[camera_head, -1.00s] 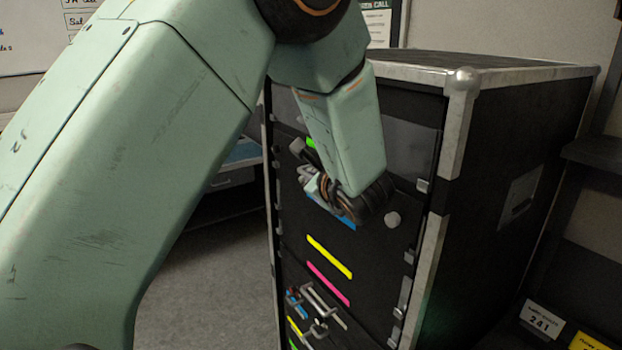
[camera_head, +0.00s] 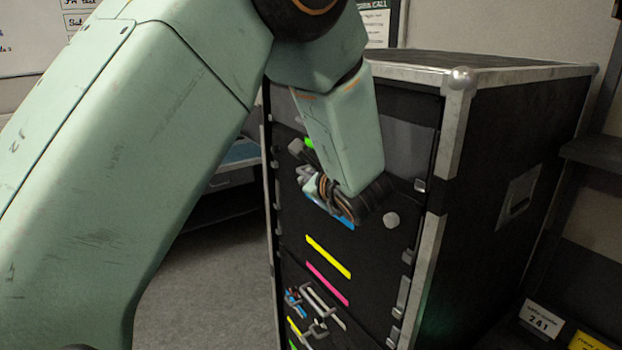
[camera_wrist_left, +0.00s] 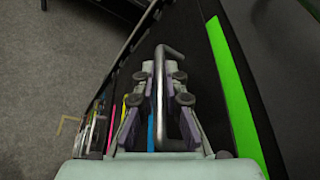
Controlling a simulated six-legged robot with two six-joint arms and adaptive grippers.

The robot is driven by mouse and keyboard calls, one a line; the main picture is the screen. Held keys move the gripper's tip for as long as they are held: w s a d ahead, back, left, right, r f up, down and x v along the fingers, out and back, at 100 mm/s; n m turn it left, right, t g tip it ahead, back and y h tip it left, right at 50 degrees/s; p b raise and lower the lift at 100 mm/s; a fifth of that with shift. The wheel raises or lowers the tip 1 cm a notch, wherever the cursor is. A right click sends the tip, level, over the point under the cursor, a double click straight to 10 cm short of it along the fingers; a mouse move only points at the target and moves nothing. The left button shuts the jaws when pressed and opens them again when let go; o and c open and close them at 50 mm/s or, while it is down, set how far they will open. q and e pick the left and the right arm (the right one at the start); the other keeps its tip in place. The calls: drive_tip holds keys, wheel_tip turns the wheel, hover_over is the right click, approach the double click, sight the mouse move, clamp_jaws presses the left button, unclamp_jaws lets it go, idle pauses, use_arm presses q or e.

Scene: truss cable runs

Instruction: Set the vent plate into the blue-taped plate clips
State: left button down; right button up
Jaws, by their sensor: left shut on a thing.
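My left gripper (camera_head: 322,190) is at the front of the black rack (camera_head: 500,160). It also shows in the left wrist view (camera_wrist_left: 158,92), with its fingers shut on a grey metal bar handle (camera_wrist_left: 160,88). The handle stands on a dark plate (camera_wrist_left: 206,95), which I take as the vent plate. My wrist and fingers cover much of it. A blue tape strip (camera_head: 344,222) shows just below the gripper, partly hidden. I cannot make out the plate clips or whether the plate sits in them. My right gripper is not in view.
A green strip (camera_head: 309,143) is above the gripper; yellow (camera_head: 328,257) and pink (camera_head: 327,283) strips are below. Lower handles (camera_head: 323,304) stick out. Open floor (camera_head: 205,280) lies left of the rack.

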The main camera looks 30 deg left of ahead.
use_arm(q)
drive_tip(key=shift+d+f, duration=0.1)
drive_tip(key=shift+f, duration=0.75)
idle(2.2)
drive_tip(key=c, duration=1.3)
unclamp_jaws()
drive_tip(key=shift+w, duration=0.15)
drive_tip(key=shift+c, duration=0.2)
drive_tip(key=shift+f, duration=0.1)
